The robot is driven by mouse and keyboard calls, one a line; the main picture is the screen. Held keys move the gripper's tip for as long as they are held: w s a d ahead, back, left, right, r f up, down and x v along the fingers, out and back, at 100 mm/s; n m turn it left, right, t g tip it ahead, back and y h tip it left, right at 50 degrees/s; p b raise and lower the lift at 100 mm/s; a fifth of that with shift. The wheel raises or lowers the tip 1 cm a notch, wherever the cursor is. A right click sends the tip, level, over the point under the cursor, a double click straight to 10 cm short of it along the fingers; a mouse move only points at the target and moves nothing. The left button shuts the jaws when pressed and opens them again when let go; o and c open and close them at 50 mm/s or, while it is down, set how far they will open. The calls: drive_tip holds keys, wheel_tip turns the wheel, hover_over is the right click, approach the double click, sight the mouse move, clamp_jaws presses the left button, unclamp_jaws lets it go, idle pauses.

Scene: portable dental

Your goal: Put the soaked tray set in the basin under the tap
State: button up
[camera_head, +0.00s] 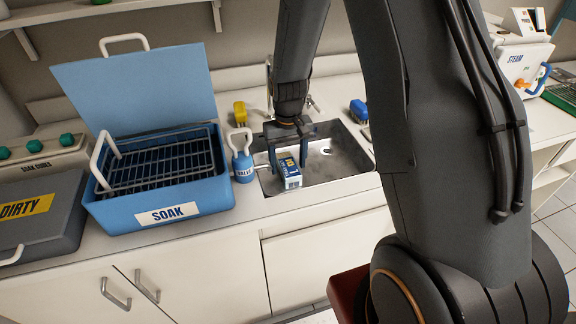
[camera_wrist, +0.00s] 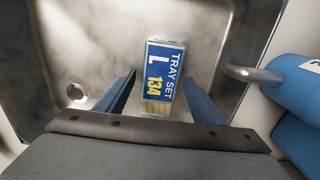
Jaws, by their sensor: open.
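The tray set (camera_head: 287,170) is a small box with a blue and white label, in the metal basin (camera_head: 336,171) near its front left. In the wrist view the tray set (camera_wrist: 163,72) reads "TRAY SET L 134" and lies over the bare basin floor (camera_wrist: 75,50). My gripper (camera_head: 287,158) reaches down into the basin. Its two blue fingers (camera_wrist: 162,92) stand apart on either side of the box, with gaps visible on both sides. The tap is mostly hidden behind my arm.
An open blue SOAK tub (camera_head: 185,205) with a wire rack stands left of the basin. A grey DIRTY case (camera_head: 50,235) lies far left. Yellow (camera_head: 240,113) and blue (camera_head: 359,110) items sit behind the basin.

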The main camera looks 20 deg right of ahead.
sight(288, 165)
wheel_tip(288, 165, up, 11)
drive_tip(key=b, duration=0.2)
drive_tip(key=shift+t, duration=0.5)
drive_tip(key=s, duration=1.7)
drive_tip(key=shift+s+r, duration=0.15)
drive_tip(key=shift+r, duration=0.1)
